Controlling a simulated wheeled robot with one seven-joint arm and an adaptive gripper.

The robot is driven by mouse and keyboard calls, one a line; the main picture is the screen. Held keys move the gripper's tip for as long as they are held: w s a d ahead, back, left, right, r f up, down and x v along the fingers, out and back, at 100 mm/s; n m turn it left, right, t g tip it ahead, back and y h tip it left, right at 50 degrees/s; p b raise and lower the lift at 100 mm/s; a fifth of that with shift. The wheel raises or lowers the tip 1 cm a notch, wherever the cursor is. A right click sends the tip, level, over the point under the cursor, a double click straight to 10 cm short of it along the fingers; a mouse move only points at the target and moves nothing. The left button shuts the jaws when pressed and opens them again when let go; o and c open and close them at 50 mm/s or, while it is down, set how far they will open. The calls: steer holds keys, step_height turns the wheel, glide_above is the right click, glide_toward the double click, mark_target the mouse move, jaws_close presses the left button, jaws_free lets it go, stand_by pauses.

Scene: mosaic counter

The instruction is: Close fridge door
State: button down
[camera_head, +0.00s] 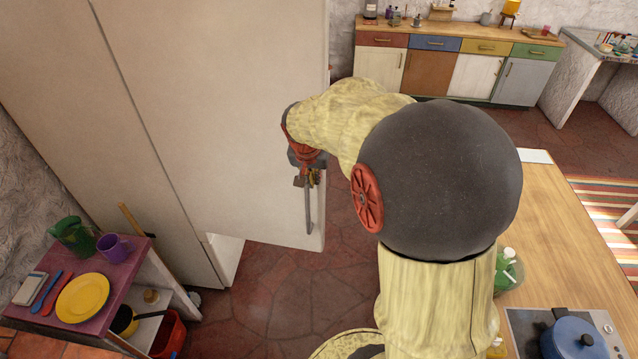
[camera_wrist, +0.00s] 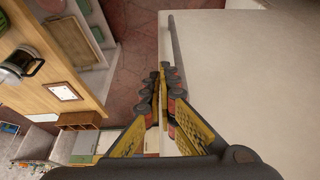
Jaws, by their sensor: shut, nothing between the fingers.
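The white fridge door (camera_head: 225,110) stands open in the head view, swung out from the fridge body (camera_head: 75,100). A gap shows at its lower left, beside the body. A long grey bar handle (camera_head: 308,205) runs up the door near its free edge. My gripper (camera_head: 312,180) is at that edge, by the upper part of the handle. In the wrist view my gripper (camera_wrist: 160,72) has its fingers together with nothing between them. The door (camera_wrist: 245,75) fills the right there, and the handle (camera_wrist: 175,45) lies just beyond the fingertips. Whether they touch it, I cannot tell.
A purple-topped side table (camera_head: 100,285) with a yellow plate (camera_head: 83,298) stands at lower left. A wooden counter (camera_head: 560,240) with a blue pot (camera_head: 572,338) is at right. Cabinets (camera_head: 450,65) line the back wall. The tiled floor (camera_head: 290,295) below the door is clear.

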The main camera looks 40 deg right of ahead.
steer(key=w+d+f+p, duration=0.2)
steer(key=w+d+f, duration=0.2)
steer(key=f, duration=0.5)
steer(key=shift+d, duration=1.1)
steer(key=shift+w, duration=0.1)
